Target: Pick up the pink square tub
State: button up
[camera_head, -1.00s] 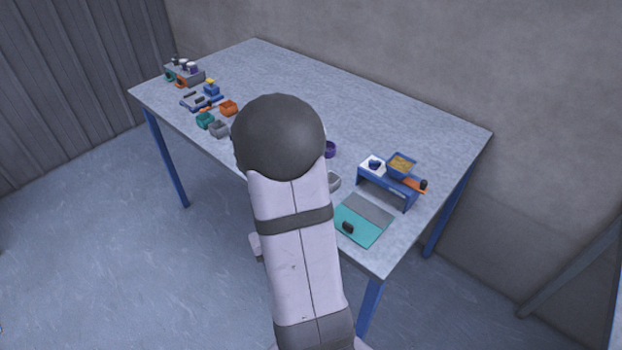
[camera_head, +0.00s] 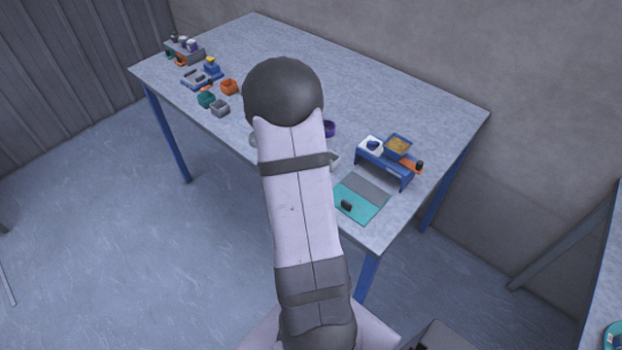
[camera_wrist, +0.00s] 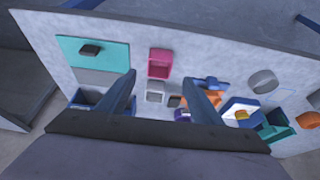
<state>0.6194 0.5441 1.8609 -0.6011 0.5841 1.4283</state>
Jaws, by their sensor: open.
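The pink square tub (camera_wrist: 159,64) stands on the table in the wrist view, its open top facing my camera. It lies beyond and between my fingertips, slightly left of the picture's middle. My gripper (camera_wrist: 160,84) is open, with its two blue-grey fingers wide apart and nothing held between them. Neither finger appears to touch the tub. In the head view I do not see the tub or the gripper; my arm covers the middle of the table.
A small grey tub (camera_wrist: 155,92) stands near the pink one. A teal and grey mat (camera_head: 361,198) bears a dark object. A blue stand (camera_head: 385,168) holds a yellow-filled tray (camera_head: 397,146). Orange (camera_head: 229,87), green (camera_head: 206,100) and grey tubs stand left. The table's back is clear.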

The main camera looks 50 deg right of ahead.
jog(key=shift+f, duration=0.1)
jog(key=shift+p+x, duration=0.45)
jog(key=shift+x, duration=0.55)
jog(key=shift+s+f, duration=0.1)
jog(key=p+x, duration=0.2)
jog(key=x, duration=0.1)
jog(key=shift+f, duration=0.1)
jog(key=shift+p+x, duration=0.3)
jog(key=shift+x, duration=0.6)
jog(key=c, duration=1.1)
